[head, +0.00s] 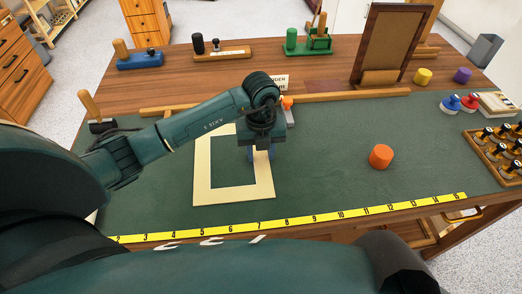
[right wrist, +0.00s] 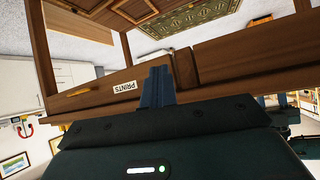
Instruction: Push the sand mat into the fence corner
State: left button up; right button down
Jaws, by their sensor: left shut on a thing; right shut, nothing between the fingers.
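The sand mat (head: 203,171), a pale cream frame with a rectangular window, lies flat on the green work surface (head: 330,165). My left gripper (head: 261,153) points down over its right bar and is shut on it; the exact contact is partly hidden. A low wooden fence (head: 345,96) runs along the back of the green surface. A shorter wooden strip (head: 160,112) shows at the left, and my left arm covers the stretch between, so I cannot make out the corner clearly. My right gripper (right wrist: 157,88) is shut and empty in the right wrist view, near a drawer front labelled PRINTS (right wrist: 122,87).
A yellow ruler (head: 300,219) runs along the front edge. An orange cylinder (head: 381,156) stands right of the mat. A dark-based tool with a wooden handle (head: 92,112) is at the left. An upright frame (head: 388,45) stands behind the fence. Between mat and orange cylinder is clear.

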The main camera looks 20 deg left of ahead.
aim_at(233, 144)
pick_arm(q)
jog(key=shift+w+a, duration=0.15)
jog(key=shift+a, duration=0.4)
jog(key=a, duration=0.2)
jog(key=a+b, duration=0.1)
jog(key=a, duration=0.1)
jog(key=w+a, duration=0.1)
jog(key=a, duration=0.1)
jog(key=shift+a, duration=0.25)
jog(key=shift+w+a+b, duration=0.1)
jog(key=shift+a+b, duration=0.25)
jog(key=shift+a, duration=0.35)
pick_arm(e)
jog(key=shift+s+a+f, duration=0.15)
jog(key=shift+s+a, duration=0.1)
jog(key=shift+a, duration=0.2)
pick_arm(q)
jog(key=o, duration=1.1)
jog(key=shift+c, duration=0.2)
pick_arm(e)
jog(key=shift+w, duration=0.15)
pick_arm(q)
jog(key=shift+r, duration=0.1)
